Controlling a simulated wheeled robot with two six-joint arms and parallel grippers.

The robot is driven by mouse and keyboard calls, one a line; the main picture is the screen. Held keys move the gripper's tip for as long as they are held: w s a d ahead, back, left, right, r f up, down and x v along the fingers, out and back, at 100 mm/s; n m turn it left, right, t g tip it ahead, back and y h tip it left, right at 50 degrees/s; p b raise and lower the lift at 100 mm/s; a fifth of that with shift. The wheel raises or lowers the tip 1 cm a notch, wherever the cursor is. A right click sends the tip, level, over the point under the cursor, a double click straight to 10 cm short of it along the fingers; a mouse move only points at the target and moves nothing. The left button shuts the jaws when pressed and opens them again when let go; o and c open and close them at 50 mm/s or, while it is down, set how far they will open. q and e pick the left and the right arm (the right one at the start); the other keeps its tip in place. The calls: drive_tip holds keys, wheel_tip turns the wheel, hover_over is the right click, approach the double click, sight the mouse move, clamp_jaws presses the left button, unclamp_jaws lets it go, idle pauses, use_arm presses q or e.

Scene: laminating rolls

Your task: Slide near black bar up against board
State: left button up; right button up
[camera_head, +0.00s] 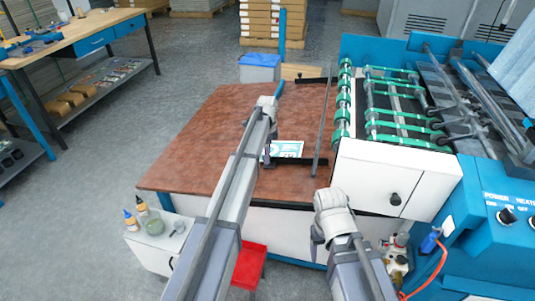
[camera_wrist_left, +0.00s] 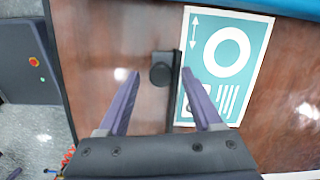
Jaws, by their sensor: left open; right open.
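The board (camera_head: 290,148), white and teal with a printed ring, lies flat on the brown table, partly behind my left arm; it also shows in the left wrist view (camera_wrist_left: 228,65). The near black bar (camera_head: 300,161) runs along its near edge. In the left wrist view the bar (camera_wrist_left: 175,90), with a round knob (camera_wrist_left: 161,74), lies close beside the board; I cannot tell whether they touch. My left gripper (camera_wrist_left: 158,77) is open, with the knob between its fingers in view. The right finger overlaps the board's edge. My right gripper (camera_head: 317,240) is open and empty near the table's front edge.
The roller machine (camera_head: 395,110) borders the brown table (camera_head: 210,140) on the right. The table's left side is clear. A red bin (camera_head: 250,265) stands below the front edge.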

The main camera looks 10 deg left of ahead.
use_arm(q)
wheel_tip(320, 180, up, 7)
drive_tip(key=p, duration=0.7)
drive_tip(key=shift+r, duration=0.2)
drive_tip(key=s+d+r+n+p, duration=0.3)
drive_tip(key=s+d+n, duration=0.1)
drive_tip(key=s, duration=0.8)
drive_tip(key=s+d+r+n+p, duration=0.3)
drive_tip(key=s+d+n, duration=0.1)
drive_tip(key=s, duration=0.9)
drive_tip(key=s+d+r+n+y+p, duration=0.1)
drive_tip(key=s+d+r+n+p, duration=0.3)
drive_tip(key=s, duration=0.9)
drive_tip(key=shift+s+d+n, duration=0.15)
drive_tip(key=shift+d+n, duration=0.25)
drive_tip(key=shift+d, duration=0.25)
